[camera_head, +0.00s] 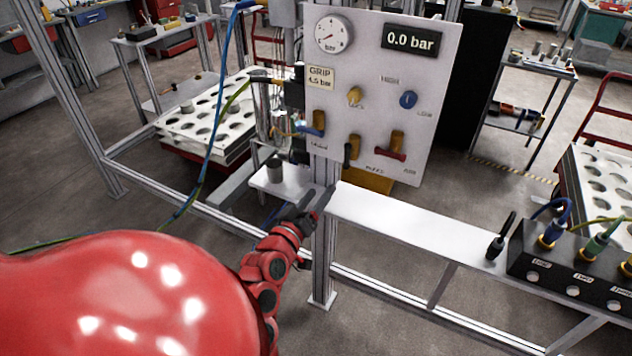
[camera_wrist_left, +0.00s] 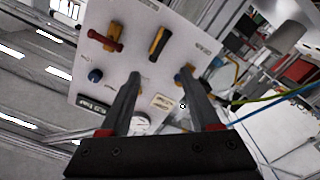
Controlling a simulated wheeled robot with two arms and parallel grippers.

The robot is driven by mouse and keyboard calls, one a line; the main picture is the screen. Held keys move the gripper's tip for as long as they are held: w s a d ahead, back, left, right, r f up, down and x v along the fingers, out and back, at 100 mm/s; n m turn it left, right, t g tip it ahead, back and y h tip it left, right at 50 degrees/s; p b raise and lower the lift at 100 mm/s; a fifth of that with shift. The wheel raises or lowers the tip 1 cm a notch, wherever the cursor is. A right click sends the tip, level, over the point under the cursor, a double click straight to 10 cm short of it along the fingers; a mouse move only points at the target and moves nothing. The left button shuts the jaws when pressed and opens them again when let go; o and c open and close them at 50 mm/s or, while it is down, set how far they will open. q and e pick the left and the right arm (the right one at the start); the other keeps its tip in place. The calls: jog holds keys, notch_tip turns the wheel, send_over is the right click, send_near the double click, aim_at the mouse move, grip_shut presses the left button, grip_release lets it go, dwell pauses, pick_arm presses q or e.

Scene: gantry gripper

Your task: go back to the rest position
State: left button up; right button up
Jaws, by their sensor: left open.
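My left gripper (camera_head: 318,196) is open in front of the lower left part of a white control panel (camera_head: 362,60). Its jaws look empty. In the left wrist view the two dark fingers of the gripper (camera_wrist_left: 160,73) point at the panel (camera_wrist_left: 150,62), which appears turned over. The panel carries a round gauge (camera_head: 333,34), a display (camera_head: 411,39) reading 0.0 bar, a GRIP label (camera_head: 320,77), a yellow knob (camera_head: 354,96) and a blue knob (camera_head: 408,99). Below are valves with a blue handle (camera_head: 311,131), a black handle (camera_head: 347,154) and a red handle (camera_head: 390,154). My right gripper is not in view.
A white shelf (camera_head: 400,215) runs right from the post to a black box (camera_head: 575,265) with cable sockets. A dark plug (camera_head: 495,248) stands on the shelf. A grey cylinder (camera_head: 274,171) stands behind the gripper. A blue hose (camera_head: 212,120) hangs at left.

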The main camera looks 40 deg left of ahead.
pick_arm(q)
jog(key=shift+s+d, duration=0.1)
jog(key=shift+s, duration=0.35)
jog(key=shift+f, duration=0.1)
